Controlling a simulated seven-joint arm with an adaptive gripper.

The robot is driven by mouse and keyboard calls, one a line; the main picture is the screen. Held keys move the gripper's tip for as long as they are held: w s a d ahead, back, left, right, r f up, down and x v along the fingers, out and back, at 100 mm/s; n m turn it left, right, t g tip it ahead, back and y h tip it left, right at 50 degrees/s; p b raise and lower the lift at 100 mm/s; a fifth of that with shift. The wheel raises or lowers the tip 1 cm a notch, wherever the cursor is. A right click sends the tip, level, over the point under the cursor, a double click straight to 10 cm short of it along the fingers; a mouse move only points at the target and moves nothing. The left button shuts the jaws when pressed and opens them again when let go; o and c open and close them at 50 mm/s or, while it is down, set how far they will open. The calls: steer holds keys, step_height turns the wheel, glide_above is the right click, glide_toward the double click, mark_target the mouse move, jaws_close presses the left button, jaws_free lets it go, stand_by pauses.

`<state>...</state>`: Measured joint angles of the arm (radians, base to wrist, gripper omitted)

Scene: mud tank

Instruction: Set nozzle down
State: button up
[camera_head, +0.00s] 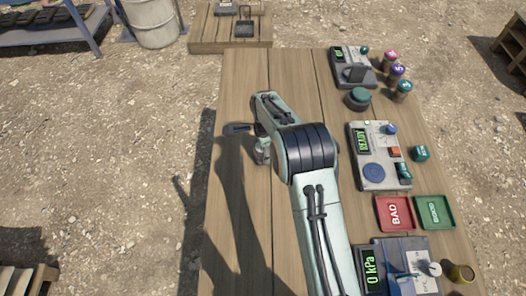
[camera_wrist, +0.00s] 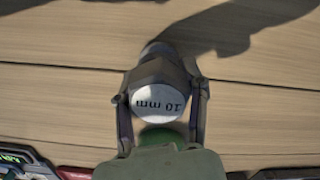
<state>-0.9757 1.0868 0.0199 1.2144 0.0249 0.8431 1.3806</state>
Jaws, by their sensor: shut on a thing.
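In the wrist view the nozzle (camera_wrist: 162,100) is a dark grey body with a white round face marked "10 mm". My gripper (camera_wrist: 163,88) is shut on it, one finger on each side. The wooden tabletop (camera_wrist: 60,100) lies beyond it, with a dark shadow near the nozzle's far end. I cannot tell whether the nozzle touches the wood. In the head view my arm reaches over the table's left half and hides most of the gripper; I cannot make out the nozzle clearly there.
A red BAD tray (camera_head: 393,214) and a green tray (camera_head: 436,213) lie on the right. A READY device (camera_head: 374,172), a 0 kPa device (camera_head: 372,268) and several coloured canisters (camera_head: 397,71) line the right side. The table's left strip (camera_head: 228,200) is clear.

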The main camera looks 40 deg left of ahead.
steer(key=shift+f, duration=0.35)
steer(key=shift+f, duration=0.1)
steer(key=o, duration=1.2)
step_height(320, 180, up, 12)
steer(key=shift+r, duration=0.15)
